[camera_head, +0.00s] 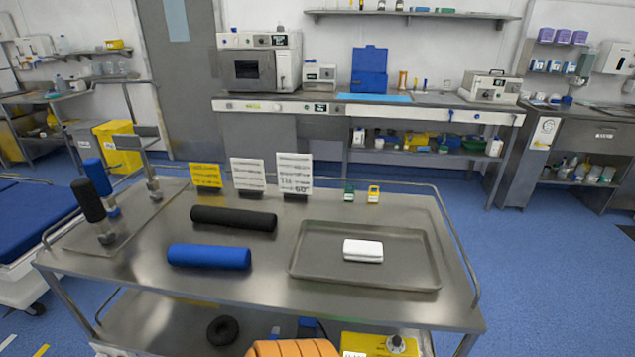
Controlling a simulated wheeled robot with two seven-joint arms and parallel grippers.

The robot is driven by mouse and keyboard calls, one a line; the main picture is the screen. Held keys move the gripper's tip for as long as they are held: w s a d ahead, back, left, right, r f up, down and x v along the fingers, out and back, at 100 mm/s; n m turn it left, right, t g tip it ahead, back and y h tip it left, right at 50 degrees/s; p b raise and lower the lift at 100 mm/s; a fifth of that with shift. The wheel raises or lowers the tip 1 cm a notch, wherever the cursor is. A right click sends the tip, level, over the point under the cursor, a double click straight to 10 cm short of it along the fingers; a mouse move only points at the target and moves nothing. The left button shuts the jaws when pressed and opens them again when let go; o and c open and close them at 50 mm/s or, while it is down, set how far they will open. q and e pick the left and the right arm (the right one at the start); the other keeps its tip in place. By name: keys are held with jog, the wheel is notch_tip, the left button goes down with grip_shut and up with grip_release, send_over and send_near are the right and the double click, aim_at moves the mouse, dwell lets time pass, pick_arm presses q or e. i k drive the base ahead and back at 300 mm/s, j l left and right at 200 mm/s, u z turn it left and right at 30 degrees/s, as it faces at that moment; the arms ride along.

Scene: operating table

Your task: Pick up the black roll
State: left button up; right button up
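The black roll (233,218) lies on its side on the steel table (270,282), left of the middle and towards the back. A blue roll (209,256) lies in front of it, nearly parallel, with a gap between them. Neither of my grippers is in view, and nothing touches the black roll.
A metal tray (408,275) holding a white block (363,250) is to the right. Yellow (207,175) and white (249,174) signs stand behind the roll. Upright black (88,200) and blue (98,177) cylinders stand at the left. Raised rails edge the table.

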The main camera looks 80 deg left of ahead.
aim_at(251, 220)
jog(key=i+l+z, duration=0.15)
jog(key=i+z, duration=0.4)
jog(key=i+u, duration=0.85)
jog(key=i, duration=0.15)
jog(key=i+l+u, duration=0.3)
jog(key=i+u, duration=0.15)
jog(key=i+j+u, duration=0.25)
jog(key=i+u, duration=0.7)
jog(key=i, duration=0.15)
jog(key=i+l+u, duration=0.15)
jog(key=i+u, duration=0.5)
jog(key=i, duration=0.35)
jog(key=i+u, duration=0.15)
jog(key=i, duration=0.4)
jog(key=i+l+u, duration=0.15)
jog(key=i, duration=0.35)
jog(key=i+j+u, duration=0.1)
jog(key=i+u, duration=0.5)
jog(key=u, duration=0.15)
jog(key=i+u, duration=0.4)
jog(key=i+l+u, duration=0.1)
jog(key=u, duration=0.25)
jog(key=i+u, duration=0.75)
jog(key=i+l+u, duration=0.2)
jog(key=i+u, duration=0.15)
jog(key=i+l+u, duration=0.2)
jog(key=u, duration=0.3)
jog(key=i+l+u, duration=0.55)
jog(key=l+u, duration=0.15)
jog(key=u, duration=0.25)
